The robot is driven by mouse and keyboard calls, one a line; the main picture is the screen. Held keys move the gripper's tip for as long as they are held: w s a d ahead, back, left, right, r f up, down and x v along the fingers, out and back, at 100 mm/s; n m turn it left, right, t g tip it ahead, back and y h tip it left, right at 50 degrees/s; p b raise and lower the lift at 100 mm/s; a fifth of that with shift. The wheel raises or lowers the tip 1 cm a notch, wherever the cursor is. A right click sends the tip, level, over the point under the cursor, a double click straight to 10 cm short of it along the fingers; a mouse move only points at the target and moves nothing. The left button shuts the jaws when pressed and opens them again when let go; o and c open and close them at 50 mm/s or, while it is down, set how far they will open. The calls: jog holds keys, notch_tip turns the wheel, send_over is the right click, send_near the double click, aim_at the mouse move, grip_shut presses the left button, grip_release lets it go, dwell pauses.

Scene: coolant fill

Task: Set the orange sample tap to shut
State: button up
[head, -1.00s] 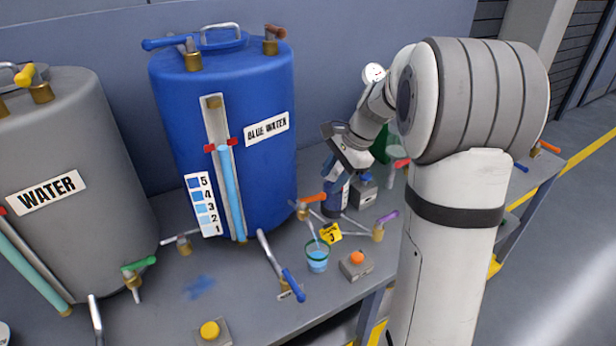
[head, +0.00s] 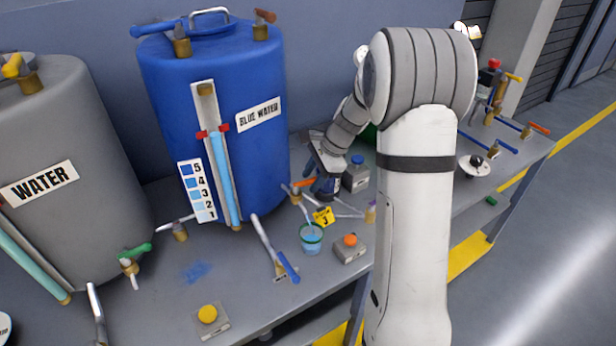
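The orange sample tap (head: 304,183) sits low on the right side of the blue tank (head: 215,140) marked BLUE WATER, its orange handle pointing right. A thin pale stream seems to run from its spout into a small clear cup (head: 311,239) with a green rim, holding blue liquid. My gripper (head: 319,172) hangs tilted just above and right of the orange handle, with its tips very near it. I cannot tell whether they touch it, and the finger opening is too small to make out.
A blue-handled lever (head: 288,267) lies in front. A grey WATER tank (head: 75,190) stands left. My arm hides part of the bench.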

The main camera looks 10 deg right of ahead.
grip_shut()
jog(key=shift+f, duration=0.1)
dwell(1.2)
grip_release()
jog(key=shift+r, duration=0.2)
jog(key=v, duration=0.7)
jog(key=shift+d+r+b, duration=0.2)
jog(key=shift+r+b, duration=0.05)
jog(key=shift+b, duration=0.1)
